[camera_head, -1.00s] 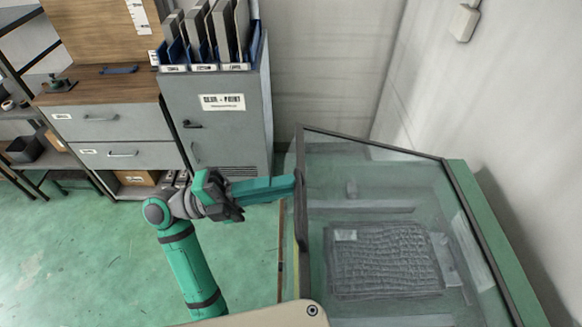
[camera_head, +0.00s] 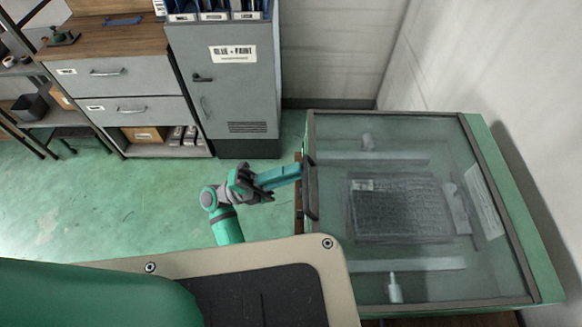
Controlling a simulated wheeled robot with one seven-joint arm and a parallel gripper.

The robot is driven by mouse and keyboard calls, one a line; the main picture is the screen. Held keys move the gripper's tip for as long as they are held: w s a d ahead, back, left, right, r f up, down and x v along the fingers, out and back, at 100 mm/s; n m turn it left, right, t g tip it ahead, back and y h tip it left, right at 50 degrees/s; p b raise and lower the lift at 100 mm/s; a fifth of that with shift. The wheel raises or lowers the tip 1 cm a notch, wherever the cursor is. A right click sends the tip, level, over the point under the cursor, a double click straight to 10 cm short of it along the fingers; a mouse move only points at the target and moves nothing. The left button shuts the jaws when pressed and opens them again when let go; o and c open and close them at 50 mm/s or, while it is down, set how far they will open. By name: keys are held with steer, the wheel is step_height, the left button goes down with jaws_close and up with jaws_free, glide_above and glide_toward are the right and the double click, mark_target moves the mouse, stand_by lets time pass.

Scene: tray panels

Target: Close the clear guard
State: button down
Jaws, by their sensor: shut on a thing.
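The clear guard (camera_head: 400,122) is a see-through panel in a dark frame on a green machine body (camera_head: 490,140). It lies low and nearly flat over the machine; I cannot tell whether its edge touches the body. A dark handle bar (camera_head: 312,195) stands on the guard's left side. My gripper (camera_head: 303,170) is at the upper part of this handle, shut on it. The fingertips are small and partly hidden against the handle. Under the guard a dark, textured rectangular piece (camera_head: 400,212) shows.
A grey cabinet (camera_head: 225,110) and a drawer unit (camera_head: 110,95) stand behind, to the left of the machine. A white wall (camera_head: 540,70) is close on the right. Green floor (camera_head: 130,205) is open to the left. My own base covers the lower front.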

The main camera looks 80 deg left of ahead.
steer(key=c, duration=1.8)
jaws_free()
steer(key=shift+w+f+y, duration=0.2)
steer(key=shift+f+y, duration=0.1)
steer(key=shift+s, duration=0.25)
steer(key=v, duration=1)
steer(key=shift+s+a+f, duration=0.1)
steer(key=shift+s+f, duration=0.15)
steer(key=shift+s, duration=0.1)
